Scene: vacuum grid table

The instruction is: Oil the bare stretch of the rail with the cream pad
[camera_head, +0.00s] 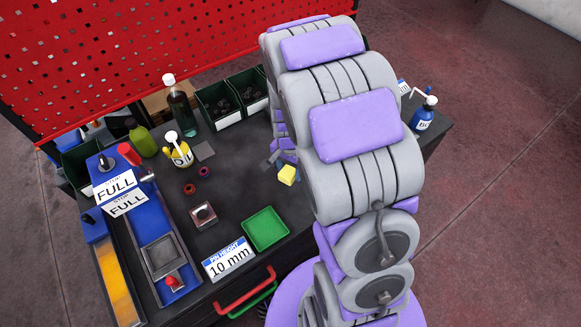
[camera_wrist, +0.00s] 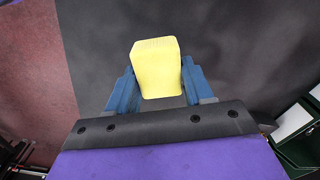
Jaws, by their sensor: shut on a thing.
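My gripper (camera_wrist: 157,80) is shut on a pale yellow block-shaped pad (camera_wrist: 156,68), which shows between the two blue fingers in the wrist view. In the head view the cream pad (camera_head: 288,174) is over the right part of the dark table, beside my arm; its height above the top is hard to tell. At the left of the table is a blue fixture (camera_head: 186,268) with a grey plate and red knob, and beside it a long yellow-orange strip (camera_head: 116,287). I cannot tell for certain which part is the rail or where it is bare.
A green tray (camera_head: 265,229), a "10 mm" sign (camera_head: 229,259) and a small square block (camera_head: 203,215) lie on the dark table (camera_head: 232,180). My arm hides the table's right part.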

